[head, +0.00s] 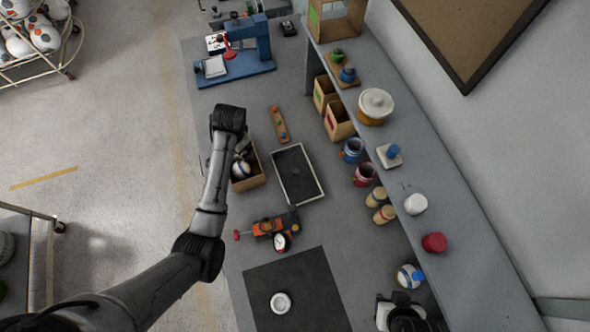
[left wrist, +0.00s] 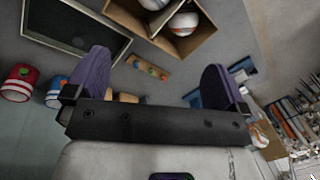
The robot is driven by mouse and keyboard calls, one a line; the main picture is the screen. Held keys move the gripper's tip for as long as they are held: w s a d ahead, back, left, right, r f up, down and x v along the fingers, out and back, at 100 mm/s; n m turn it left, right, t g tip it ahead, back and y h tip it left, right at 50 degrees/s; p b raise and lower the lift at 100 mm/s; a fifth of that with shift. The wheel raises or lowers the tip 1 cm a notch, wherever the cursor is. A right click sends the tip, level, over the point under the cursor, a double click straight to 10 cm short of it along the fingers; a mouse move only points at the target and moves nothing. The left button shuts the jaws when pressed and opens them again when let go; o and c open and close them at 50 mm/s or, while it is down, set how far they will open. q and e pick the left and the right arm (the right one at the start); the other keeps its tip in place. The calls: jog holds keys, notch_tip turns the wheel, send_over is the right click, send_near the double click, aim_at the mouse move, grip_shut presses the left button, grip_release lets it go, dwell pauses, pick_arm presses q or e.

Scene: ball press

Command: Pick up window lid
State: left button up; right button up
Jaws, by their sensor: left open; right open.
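A flat dark panel with a pale frame and a small knob in its middle, which looks like the window lid (head: 280,165), lies on the bench right of the open box. In the left wrist view the lid (left wrist: 66,42) is at the upper left, partly cut off by the picture edge. My left gripper (left wrist: 152,85) is open, its two purple-padded fingers apart with nothing between them. In the head view its fingers are mostly hidden by my arm, over the box. My right gripper (head: 400,310) is at the bottom right edge, open, away from the lid.
The open cardboard box (head: 248,182) holds balls. An orange tool (head: 270,228) lies below the lid, and a coloured strip (head: 279,124) above it. A blue press (head: 238,58) stands at the back. Jars line the shelf side. A dark mat (head: 320,290) holds a white disc.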

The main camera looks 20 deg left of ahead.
pick_arm(q)
jog(key=shift+c, duration=0.5)
jog(key=c, duration=0.7)
